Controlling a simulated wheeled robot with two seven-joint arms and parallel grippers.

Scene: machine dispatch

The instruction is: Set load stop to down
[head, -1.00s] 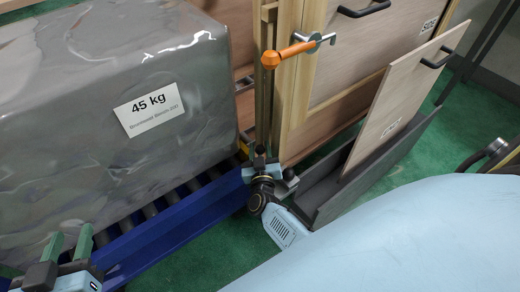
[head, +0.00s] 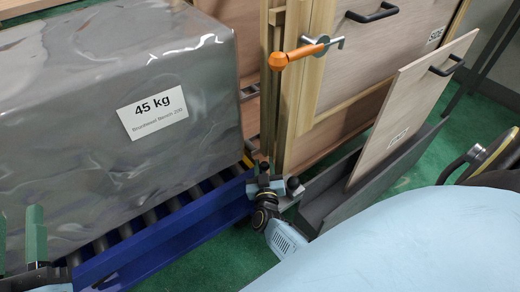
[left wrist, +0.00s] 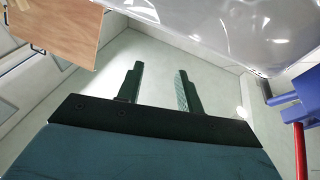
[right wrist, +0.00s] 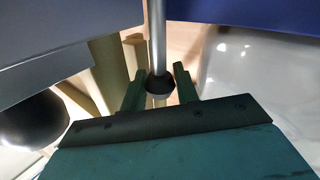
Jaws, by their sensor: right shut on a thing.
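My right gripper (head: 263,171) is low at the right end of the blue roller conveyor (head: 165,240), beside the wooden cabinet. In the right wrist view, its fingers (right wrist: 160,82) are shut on a grey rod with a black knob (right wrist: 159,84), apparently the load stop's handle. The rod runs up from the knob in that view; what it joins is hidden. In the head view the gripper hides most of the handle, so its position is unclear.
A large grey wrapped load (head: 105,110) labelled 45 kg sits on the conveyor. A wooden cabinet with an orange-handled latch (head: 305,52) stands behind my right gripper. A loose panel (head: 412,105) stands in a dark grey tray (head: 325,205) to its right. A red bar (left wrist: 300,150) shows in the left wrist view.

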